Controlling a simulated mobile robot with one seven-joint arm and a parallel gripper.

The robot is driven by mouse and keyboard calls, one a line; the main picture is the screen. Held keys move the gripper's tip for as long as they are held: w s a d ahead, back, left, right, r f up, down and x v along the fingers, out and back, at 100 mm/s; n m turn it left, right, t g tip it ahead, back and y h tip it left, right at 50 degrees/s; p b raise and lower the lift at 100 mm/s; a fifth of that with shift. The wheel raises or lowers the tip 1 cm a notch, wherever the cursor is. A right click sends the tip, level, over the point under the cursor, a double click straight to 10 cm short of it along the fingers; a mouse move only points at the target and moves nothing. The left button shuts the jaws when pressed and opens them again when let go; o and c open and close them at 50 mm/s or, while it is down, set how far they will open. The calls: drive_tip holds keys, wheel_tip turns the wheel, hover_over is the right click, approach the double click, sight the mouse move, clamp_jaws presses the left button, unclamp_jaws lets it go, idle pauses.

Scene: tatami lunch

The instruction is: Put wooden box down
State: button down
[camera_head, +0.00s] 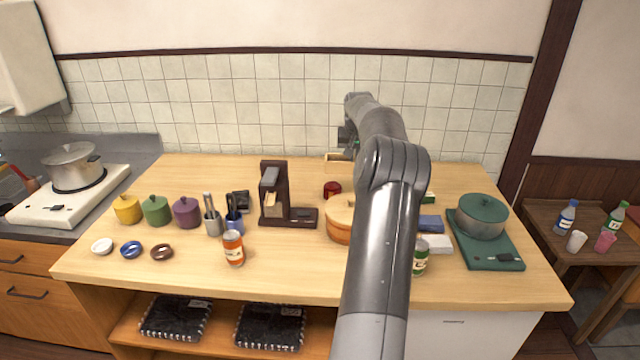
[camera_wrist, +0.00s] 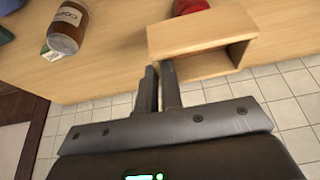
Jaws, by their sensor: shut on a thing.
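The wooden box (camera_wrist: 200,35) is a small light-wood box with an open side, seen close in the wrist view. In the head view a small part of it (camera_head: 333,157) shows at the back of the counter, mostly hidden behind my arm. My gripper (camera_wrist: 160,76) is shut on the box's side wall, with the fingertips at its lower left corner in the wrist view. The box appears at or just over the counter top; I cannot tell whether it touches. My gripper also shows partly in the head view (camera_head: 346,138).
The wooden counter (camera_head: 300,170) carries a red lidded pot (camera_head: 332,188), an orange pot (camera_head: 340,222), a coffee machine (camera_head: 273,195) and a green pot (camera_head: 481,217). The tiled wall (camera_head: 250,105) stands behind.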

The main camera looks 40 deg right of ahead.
drive_tip(key=shift+w+a+f, duration=1.35)
drive_tip(key=shift+w+f, duration=1.05)
drive_tip(key=shift+w, duration=0.1)
drive_tip(key=shift+w+a+f, duration=1.4)
drive_tip(key=shift+w+f, duration=0.95)
drive_tip(key=shift+w, duration=0.1)
drive_tip(key=shift+w+a+f, duration=1.35)
drive_tip(key=shift+w+f, duration=1.05)
drive_tip(key=shift+w, duration=0.1)
drive_tip(key=c, duration=2)
unclamp_jaws()
drive_tip(key=shift+f, duration=0.2)
drive_tip(key=shift+c, duration=0.2)
drive_tip(key=o, duration=0.5)
drive_tip(key=shift+c, duration=0.2)
drive_tip(key=v, duration=1.2)
drive_tip(key=shift+r, duration=0.15)
